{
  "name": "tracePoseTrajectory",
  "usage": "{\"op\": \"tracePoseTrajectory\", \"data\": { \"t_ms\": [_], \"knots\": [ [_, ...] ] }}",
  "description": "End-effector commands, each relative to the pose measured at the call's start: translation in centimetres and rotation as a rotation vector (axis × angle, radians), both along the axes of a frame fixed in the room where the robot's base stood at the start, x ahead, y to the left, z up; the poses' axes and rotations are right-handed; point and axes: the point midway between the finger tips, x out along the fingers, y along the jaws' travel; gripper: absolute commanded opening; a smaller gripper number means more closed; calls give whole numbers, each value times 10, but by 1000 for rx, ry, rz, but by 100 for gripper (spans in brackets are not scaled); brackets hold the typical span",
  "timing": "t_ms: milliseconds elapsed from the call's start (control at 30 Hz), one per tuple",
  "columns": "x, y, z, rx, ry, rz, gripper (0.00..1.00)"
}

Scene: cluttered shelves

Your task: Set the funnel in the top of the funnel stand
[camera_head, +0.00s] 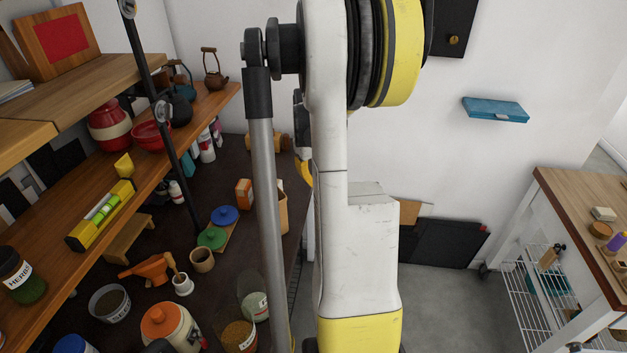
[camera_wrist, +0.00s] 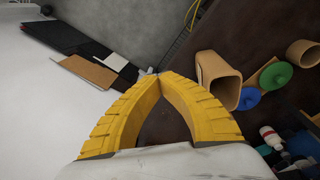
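An orange piece (camera_head: 150,268) with a wide end and a narrow part lies on the dark counter in the head view; it may be the funnel, but I cannot be sure. I cannot pick out the funnel stand with certainty. A low wooden board (camera_head: 225,237) carries a green knobbed disc (camera_head: 212,237) and a blue knobbed disc (camera_head: 224,215); these also show in the wrist view as green (camera_wrist: 275,76) and blue (camera_wrist: 248,98). My gripper (camera_wrist: 158,74) has its yellow fingertips together, with nothing seen between them. It is mostly hidden behind my arm in the head view.
A tan square container (camera_wrist: 213,75) and a tan cup (camera_wrist: 303,53) stand near the discs. A wooden shelf (camera_head: 60,222) with jars and a yellow level overhangs the counter's left. An orange-lidded pot (camera_head: 167,325) and glass jars crowd the front. Open floor lies right.

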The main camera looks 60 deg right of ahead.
Motion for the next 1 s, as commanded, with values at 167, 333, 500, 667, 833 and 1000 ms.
{"op": "tracePoseTrajectory", "data": {
  "t_ms": [167, 333, 500, 667, 833, 1000],
  "knots": [
    [0, 0, -2, 0, 0, 0, 0],
    [0, 0, -5, 0, 0, 0, 0],
    [0, 0, -7, 0, 0, 0, 0],
    [0, 0, -8, 0, 0, 0, 0],
    [0, 0, -8, 0, 0, 0, 0],
    [0, 0, -8, 0, 0, 0, 21]
  ]
}}
